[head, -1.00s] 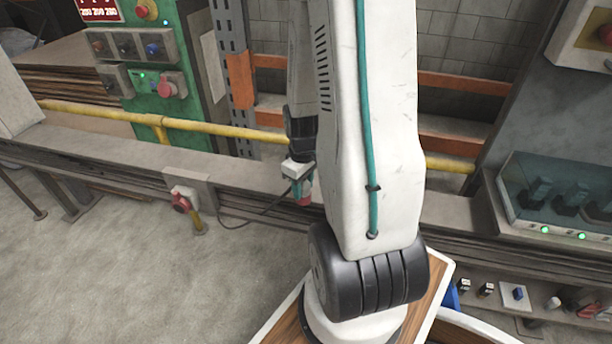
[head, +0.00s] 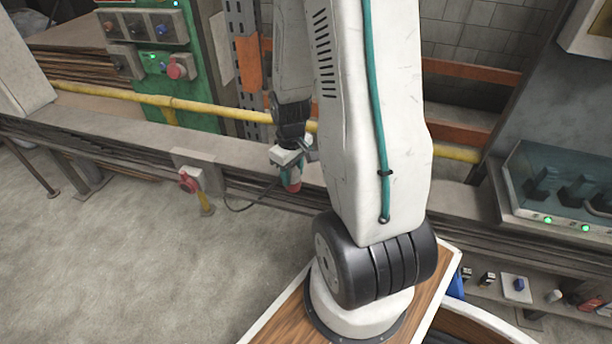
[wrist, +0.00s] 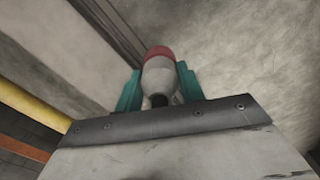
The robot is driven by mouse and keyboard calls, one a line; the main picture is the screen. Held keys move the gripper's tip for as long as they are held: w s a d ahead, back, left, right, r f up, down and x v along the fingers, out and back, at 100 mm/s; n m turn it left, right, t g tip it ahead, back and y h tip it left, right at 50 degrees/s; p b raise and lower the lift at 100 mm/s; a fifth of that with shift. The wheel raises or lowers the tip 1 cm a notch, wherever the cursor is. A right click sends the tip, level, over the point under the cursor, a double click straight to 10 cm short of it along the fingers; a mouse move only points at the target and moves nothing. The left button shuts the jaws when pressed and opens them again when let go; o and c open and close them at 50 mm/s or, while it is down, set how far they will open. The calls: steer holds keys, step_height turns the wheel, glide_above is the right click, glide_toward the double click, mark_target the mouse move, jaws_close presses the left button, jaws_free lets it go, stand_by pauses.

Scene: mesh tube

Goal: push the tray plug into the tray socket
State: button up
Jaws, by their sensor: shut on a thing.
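My gripper (head: 291,172), with teal fingers, is shut on the tray plug (head: 293,186). The plug shows its red end pointing down in the head view. In the wrist view, the plug (wrist: 158,72) has a grey body and red front end between the two teal fingers (wrist: 158,88). A dark cable (head: 255,199) runs from near the plug down to the left. The tray socket (head: 187,181), red on a grey box, is on the side of the long tray, left of my gripper. Plug and socket are apart. The socket does not show in the wrist view.
The grey cable tray (head: 120,137) runs across the scene, with a yellow pipe (head: 130,96) behind it. A yellow piece (head: 206,203) hangs below the socket. Orange rails (head: 470,133) stand behind.

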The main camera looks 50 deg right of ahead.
steer(key=w+a+f, duration=0.2)
steer(key=w+a, duration=1.7)
steer(key=w, duration=0.1)
steer(key=shift+f, duration=0.4)
